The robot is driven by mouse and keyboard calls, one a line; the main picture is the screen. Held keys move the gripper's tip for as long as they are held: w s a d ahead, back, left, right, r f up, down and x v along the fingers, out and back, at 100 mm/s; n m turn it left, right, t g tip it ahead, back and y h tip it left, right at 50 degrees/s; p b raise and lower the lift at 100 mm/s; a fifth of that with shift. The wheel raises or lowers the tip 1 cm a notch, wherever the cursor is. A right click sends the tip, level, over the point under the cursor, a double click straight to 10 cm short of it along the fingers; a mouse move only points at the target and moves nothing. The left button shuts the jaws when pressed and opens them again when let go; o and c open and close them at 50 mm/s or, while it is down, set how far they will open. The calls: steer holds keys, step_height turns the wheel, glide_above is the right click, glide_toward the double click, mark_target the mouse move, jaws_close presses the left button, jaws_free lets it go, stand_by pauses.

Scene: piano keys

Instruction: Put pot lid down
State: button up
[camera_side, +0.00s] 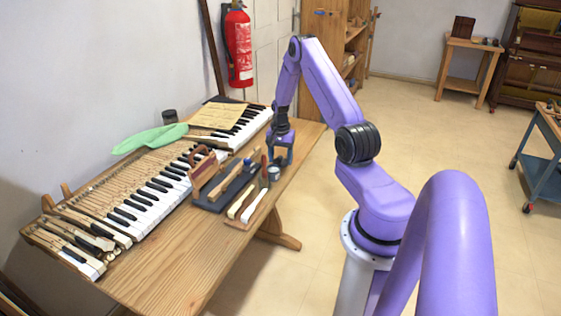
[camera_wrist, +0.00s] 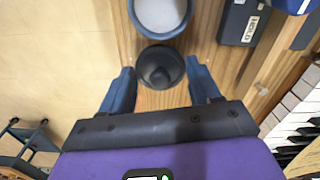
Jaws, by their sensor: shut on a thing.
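The pot lid (camera_wrist: 160,67) is a small dark round piece with a raised knob, seen between my fingertips in the wrist view. My gripper (camera_wrist: 160,70) is shut on it, with one blue finger on each side. The small blue-grey pot (camera_wrist: 160,14) stands just beyond the lid, its round top showing a pale inside. In the side view my gripper (camera_side: 282,158) is low over the right part of the wooden table, beside the pot (camera_side: 274,173). The lid cannot be made out in the side view, and its height above the table is unclear.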

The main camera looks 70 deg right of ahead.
steer(key=shift+f, duration=0.95)
steer(key=shift+f, duration=0.15)
steer(key=o, duration=1)
